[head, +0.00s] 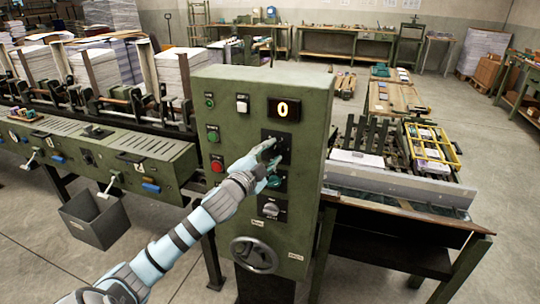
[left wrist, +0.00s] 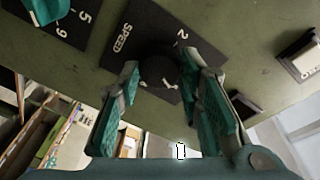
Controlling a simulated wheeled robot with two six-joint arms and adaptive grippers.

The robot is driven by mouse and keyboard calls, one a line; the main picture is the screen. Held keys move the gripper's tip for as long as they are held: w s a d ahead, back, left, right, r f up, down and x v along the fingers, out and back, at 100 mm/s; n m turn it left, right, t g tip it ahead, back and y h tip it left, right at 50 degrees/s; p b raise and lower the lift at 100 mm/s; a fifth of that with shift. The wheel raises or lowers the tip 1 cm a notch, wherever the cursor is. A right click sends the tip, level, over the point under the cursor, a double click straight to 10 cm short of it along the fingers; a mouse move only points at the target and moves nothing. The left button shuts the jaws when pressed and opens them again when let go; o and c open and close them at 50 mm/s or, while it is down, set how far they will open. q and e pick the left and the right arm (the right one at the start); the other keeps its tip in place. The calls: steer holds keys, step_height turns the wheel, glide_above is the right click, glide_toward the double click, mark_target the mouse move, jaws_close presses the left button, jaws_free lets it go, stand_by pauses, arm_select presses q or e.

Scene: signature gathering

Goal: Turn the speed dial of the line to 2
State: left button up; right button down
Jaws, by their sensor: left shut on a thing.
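The speed dial is a dark round knob (left wrist: 158,70) on a black plate (left wrist: 128,38) marked SPEED. Digits 2 and 1 show on the plate beside the knob in the left wrist view. I cannot make out where the knob's pointer sits. My left gripper (left wrist: 160,62) has one teal-padded finger on each side of the knob and is shut on it. In the head view the left gripper (head: 270,153) reaches the front of the green control cabinet (head: 235,125) and covers most of the dial. My right gripper is not in view.
A teal knob (head: 275,182) sits close below the gripper, and a grey knob (head: 270,209) and a handwheel (head: 254,254) lower down. Green, white and red buttons line the cabinet's left side. A grey bin (head: 95,218) stands on the floor.

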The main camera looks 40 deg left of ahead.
arm_select(q)
steer(key=n+b, duration=0.1)
steer(key=n, duration=0.2)
steer(key=n+b, duration=0.1)
steer(key=n, duration=0.1)
steer(key=shift+f+t+b, duration=0.25)
steer(key=shift+t+b, duration=0.05)
steer(key=n+y+b, duration=0.1)
steer(key=n+b, duration=0.1)
steer(key=n, duration=0.2)
steer(key=n+y+b, duration=0.1)
steer(key=n+b, duration=0.1)
steer(key=n, duration=0.2)
steer(key=shift+d+f+n+b, duration=0.1)
steer(key=shift+d+n+b, duration=0.05)
steer(key=shift+n+b, duration=0.2)
steer(key=n+b, duration=0.1)
steer(key=n, duration=0.2)
steer(key=n+y+b, duration=0.1)
steer(key=n+b, duration=0.1)
steer(key=n, duration=0.1)
steer(key=shift+y, duration=0.3)
steer(key=shift+d+n+y+b, duration=0.1)
steer(key=shift+n+y+b, duration=0.35)
steer(key=shift+n, duration=1)
steer(key=shift+d+n+y+b, duration=0.15)
steer(key=shift+n+b, duration=0.55)
steer(key=shift+n, duration=0.7)
steer(key=shift+a+r, duration=0.1)
steer(key=shift+r, duration=0.1)
